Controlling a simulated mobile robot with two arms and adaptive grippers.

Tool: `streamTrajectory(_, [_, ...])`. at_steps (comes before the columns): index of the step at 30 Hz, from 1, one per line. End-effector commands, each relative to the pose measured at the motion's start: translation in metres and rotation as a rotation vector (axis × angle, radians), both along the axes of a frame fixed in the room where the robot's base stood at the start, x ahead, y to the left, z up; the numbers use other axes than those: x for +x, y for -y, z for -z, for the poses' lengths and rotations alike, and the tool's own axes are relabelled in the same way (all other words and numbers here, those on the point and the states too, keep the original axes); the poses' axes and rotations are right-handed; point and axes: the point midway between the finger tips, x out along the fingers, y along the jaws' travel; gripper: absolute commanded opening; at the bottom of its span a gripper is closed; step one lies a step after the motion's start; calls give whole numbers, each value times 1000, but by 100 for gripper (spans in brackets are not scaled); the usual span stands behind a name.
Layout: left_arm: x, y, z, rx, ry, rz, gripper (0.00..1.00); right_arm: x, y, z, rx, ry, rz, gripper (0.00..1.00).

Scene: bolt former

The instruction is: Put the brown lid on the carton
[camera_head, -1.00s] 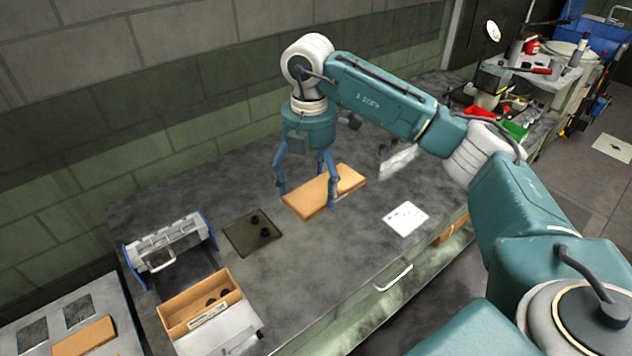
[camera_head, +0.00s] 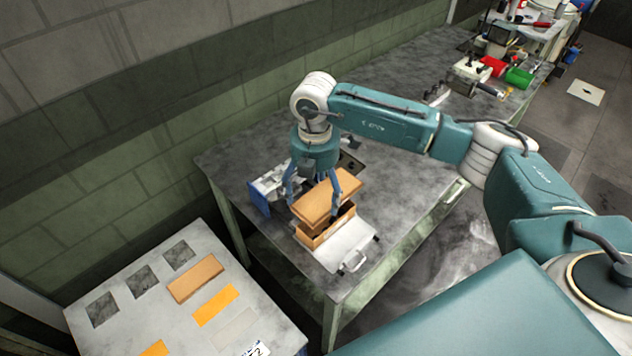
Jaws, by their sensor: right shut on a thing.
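The brown lid (camera_head: 326,200) is a flat rectangular piece held in my right gripper (camera_head: 314,203), whose fingers are shut on its two sides. The open brown carton (camera_head: 318,238) stands on the workbench at its near left end, directly below the lid in the picture. The lid hides most of the carton's opening. The lid looks slightly above the carton and a little turned against it; I cannot tell whether they touch. My left gripper is not in view.
A metal plate with a handle (camera_head: 343,245) lies right beside the carton. A grey and blue device (camera_head: 268,190) stands to its left. A separate table (camera_head: 140,322) at lower left holds several flat pieces.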

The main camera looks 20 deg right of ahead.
Motion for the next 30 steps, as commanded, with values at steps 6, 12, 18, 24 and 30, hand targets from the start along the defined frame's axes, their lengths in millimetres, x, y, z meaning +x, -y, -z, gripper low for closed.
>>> streamTrajectory(6, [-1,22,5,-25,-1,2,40,0,-1,9,1,0,-3,69])
streamTrajectory(12, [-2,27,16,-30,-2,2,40,-1,-1,26,1,0,-3,69])
streamTrajectory(18, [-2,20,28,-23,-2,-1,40,-1,-1,45,0,-1,-3,69])
streamTrajectory(24, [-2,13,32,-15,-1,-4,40,0,-1,52,0,1,-3,69])
streamTrajectory(30, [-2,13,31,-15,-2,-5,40,0,-1,51,0,1,-3,69])
